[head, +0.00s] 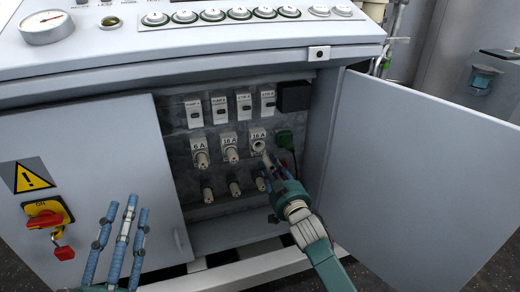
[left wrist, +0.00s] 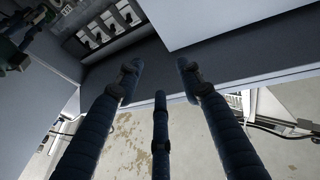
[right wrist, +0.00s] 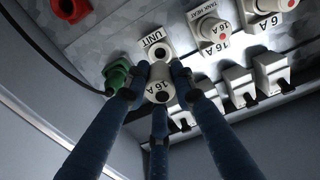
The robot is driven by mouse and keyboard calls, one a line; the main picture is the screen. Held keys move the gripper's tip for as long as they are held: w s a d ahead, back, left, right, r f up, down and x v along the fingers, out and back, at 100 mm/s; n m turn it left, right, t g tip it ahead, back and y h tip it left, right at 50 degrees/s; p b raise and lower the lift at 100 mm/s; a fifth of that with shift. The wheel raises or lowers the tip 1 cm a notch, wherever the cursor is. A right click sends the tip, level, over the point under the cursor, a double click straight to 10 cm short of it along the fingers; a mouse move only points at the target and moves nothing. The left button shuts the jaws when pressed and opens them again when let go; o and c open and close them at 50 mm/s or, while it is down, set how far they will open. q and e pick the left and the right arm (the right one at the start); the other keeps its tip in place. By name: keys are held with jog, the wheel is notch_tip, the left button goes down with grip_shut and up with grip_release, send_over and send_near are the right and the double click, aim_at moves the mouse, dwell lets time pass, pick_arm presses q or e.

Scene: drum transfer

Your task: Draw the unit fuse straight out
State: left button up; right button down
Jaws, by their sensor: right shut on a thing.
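The unit fuse (right wrist: 161,91), a white cap marked 16 A, is between the fingers of my right gripper (right wrist: 160,78), which is shut on it. Just beyond it, under the UNIT label (right wrist: 153,39), is its holder (right wrist: 158,52), a white ring with a dark opening. The fuse looks clear of the opening, but the exact gap is hard to tell. In the head view the holder (head: 258,145) is the right one of its row, with my right gripper (head: 268,168) just below it. My left gripper (head: 122,225) is open and empty before the left door.
Other fuses, 6 A (head: 201,158) and 16 A (head: 230,153), sit to the left in the row. More fittings (head: 208,193) are below. A green plug (head: 285,140) is close on the right. The open cabinet door (head: 410,170) stands at the right.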

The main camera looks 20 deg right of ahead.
jog(key=shift+s+p, duration=0.35)
jog(key=shift+s, duration=0.15)
pick_arm(q)
notch_tip(320, 180, down, 7)
jog(key=g+y, duration=0.1)
jog(key=g, duration=0.2)
jog(key=shift+w+a, duration=0.35)
jog(key=shift+w, duration=0.05)
pick_arm(e)
jog(key=shift+s, duration=0.5)
pick_arm(q)
jog(key=shift+g+p, duration=0.3)
